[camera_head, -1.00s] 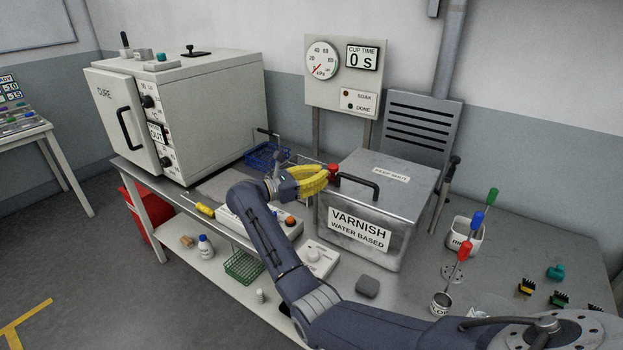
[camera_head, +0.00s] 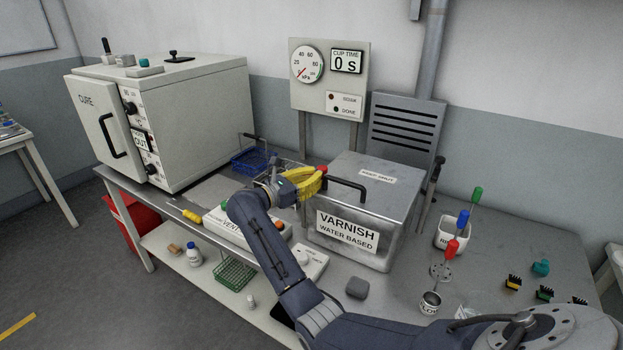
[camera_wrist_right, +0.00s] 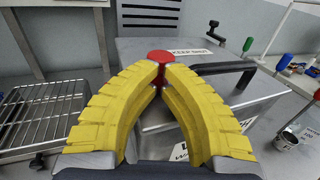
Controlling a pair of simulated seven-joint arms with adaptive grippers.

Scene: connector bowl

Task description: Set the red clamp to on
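The red clamp (camera_head: 322,168) is at the near left top corner of the metal varnish box (camera_head: 397,247). My right gripper (camera_head: 318,176) has yellow fingers and reaches the clamp from the left, partly covering it. In the right wrist view the clamp's round red head (camera_wrist_right: 160,56) shows just beyond the fingertips, with its narrow stem between them. The fingertips (camera_wrist_right: 161,69) are close together on the stem and appear shut on it. My left gripper is not in view.
The box's black handle (camera_head: 347,190) is just right of the fingers. A blue basket (camera_head: 249,160) and wire rack (camera_wrist_right: 38,112) stand to the left. A white cure oven (camera_head: 190,110) stands further left. A gauge panel (camera_head: 330,75) is behind. Cups with coloured-handled tools stand right.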

